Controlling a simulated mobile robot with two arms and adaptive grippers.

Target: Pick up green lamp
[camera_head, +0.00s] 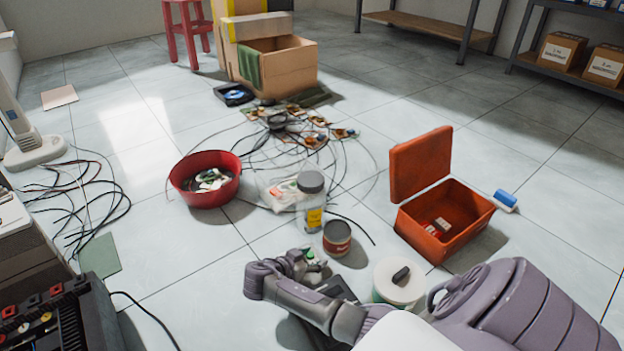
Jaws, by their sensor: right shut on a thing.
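A small green and white piece, which looks like the green lamp (311,256), shows at the tips of my right gripper (303,263). My right gripper is shut on it, low over the floor at the lower middle of the head view. The fingers and wrist hide part of the lamp, and I cannot tell whether it still touches the floor. My left gripper is not in view.
Close by stand a dark red can (337,239), a clear jar (311,200) and a white round tub (398,283). An open orange box (446,240) is to the right, a red bowl (205,190) to the left. Cables and small boards clutter the floor behind.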

